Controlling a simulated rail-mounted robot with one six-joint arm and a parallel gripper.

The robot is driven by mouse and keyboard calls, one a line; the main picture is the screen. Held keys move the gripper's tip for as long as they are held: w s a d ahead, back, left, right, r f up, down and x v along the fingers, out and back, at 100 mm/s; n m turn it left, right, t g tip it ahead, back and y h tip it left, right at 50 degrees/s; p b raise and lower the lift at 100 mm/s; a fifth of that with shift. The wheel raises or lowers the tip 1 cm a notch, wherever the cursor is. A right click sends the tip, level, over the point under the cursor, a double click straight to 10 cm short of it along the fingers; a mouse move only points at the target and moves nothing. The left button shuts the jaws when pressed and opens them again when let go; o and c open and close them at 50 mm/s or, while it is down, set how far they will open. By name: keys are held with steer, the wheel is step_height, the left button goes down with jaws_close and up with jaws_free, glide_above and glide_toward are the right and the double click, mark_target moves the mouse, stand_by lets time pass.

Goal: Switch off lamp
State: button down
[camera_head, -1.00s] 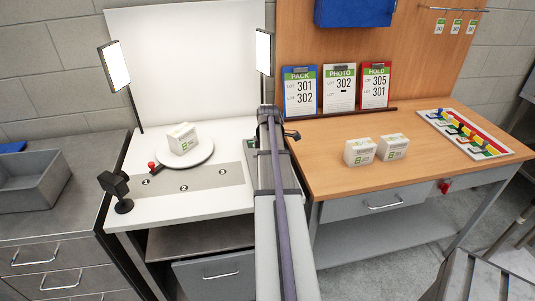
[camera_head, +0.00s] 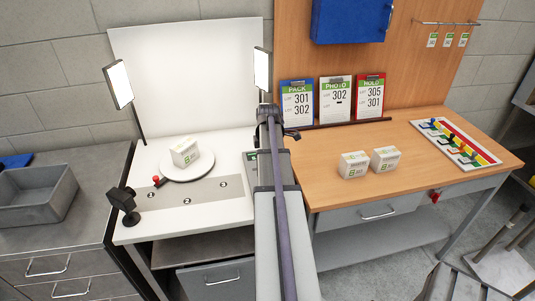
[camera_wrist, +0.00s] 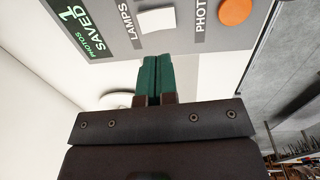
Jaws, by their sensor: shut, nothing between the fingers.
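Two bright white lamp panels stand on the photo table, the left lamp (camera_head: 119,85) and the right lamp (camera_head: 262,70); both look lit. In the wrist view a grey control panel (camera_wrist: 216,40) carries a white switch (camera_wrist: 157,20) beside the word LAMPS. An orange round button (camera_wrist: 235,11) marked PHOTO is to its right. My gripper (camera_wrist: 154,68) is shut and empty, its green fingertips just below the white switch in the picture. I cannot tell if they touch the panel. In the head view my arm partly hides the panel.
A white box (camera_head: 185,152) sits on a round turntable (camera_head: 202,170) near a small black camera (camera_head: 123,199). Two more boxes (camera_head: 354,165) stand on the wooden bench (camera_head: 415,175). A grey bin (camera_head: 35,203) is at left. A green-lettered display (camera_wrist: 82,30) reads PHOTOS SAVED 1.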

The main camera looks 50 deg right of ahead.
steer(key=r+p, duration=0.1)
steer(key=r, duration=0.1)
steer(key=r+p, duration=0.1)
steer(key=r, duration=0.1)
steer(key=r+p, duration=0.2)
steer(key=shift+s+a, duration=0.25)
steer(key=shift+f, duration=0.1)
steer(key=shift+w+d, duration=0.4)
steer(key=shift+d, duration=0.2)
steer(key=shift+f+b, duration=0.15)
steer(key=shift+b, duration=0.15)
steer(key=f+b, duration=0.4)
steer(key=w+f+b, duration=0.1)
steer(key=f+b, duration=0.4)
steer(key=d+f+b, duration=0.1)
steer(key=f+b, duration=0.3)
steer(key=f, duration=0.1)
steer(key=shift+w+b, duration=0.15)
steer(key=shift+b, duration=0.25)
steer(key=shift+r, duration=0.15)
